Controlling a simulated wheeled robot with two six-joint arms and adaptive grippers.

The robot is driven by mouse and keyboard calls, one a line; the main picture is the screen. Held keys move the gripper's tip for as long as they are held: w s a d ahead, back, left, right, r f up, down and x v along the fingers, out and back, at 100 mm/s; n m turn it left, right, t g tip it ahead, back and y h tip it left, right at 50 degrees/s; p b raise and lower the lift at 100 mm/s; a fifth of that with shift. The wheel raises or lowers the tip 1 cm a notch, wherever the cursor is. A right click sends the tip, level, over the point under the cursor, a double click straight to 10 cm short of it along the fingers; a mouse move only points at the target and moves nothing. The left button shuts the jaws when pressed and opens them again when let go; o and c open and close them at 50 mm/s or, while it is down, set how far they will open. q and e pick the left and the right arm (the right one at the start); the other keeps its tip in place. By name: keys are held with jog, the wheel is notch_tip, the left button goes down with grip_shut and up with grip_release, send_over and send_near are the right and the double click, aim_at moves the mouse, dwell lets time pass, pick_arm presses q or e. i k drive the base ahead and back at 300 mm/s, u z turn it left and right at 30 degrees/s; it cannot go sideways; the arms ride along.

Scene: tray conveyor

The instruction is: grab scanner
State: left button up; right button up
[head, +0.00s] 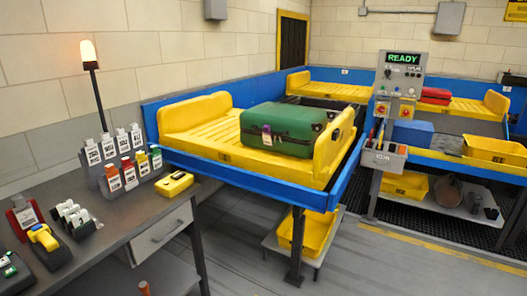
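A yellow handheld device (44,237), which looks like the scanner, rests on a dark stand (52,258) at the near left of the dark desk. Its finer details are too small to tell. A flat yellow device with a dark patch (175,184) lies at the desk's right end, and I cannot tell what it is. Neither of my grippers is in view.
The desk (135,215) also holds a rack of tags (120,165), a small roll holder (75,216) and a red holder (24,213). Its middle is clear. Behind it, a green suitcase (285,130) lies in a yellow tray (215,148) on the blue conveyor.

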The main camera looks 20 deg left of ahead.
aim_at(43, 236)
jog(key=u, duration=0.1)
jog(key=i, duration=1.35)
jog(key=u, duration=1)
jog(key=i, duration=0.85)
jog(key=u, duration=0.85)
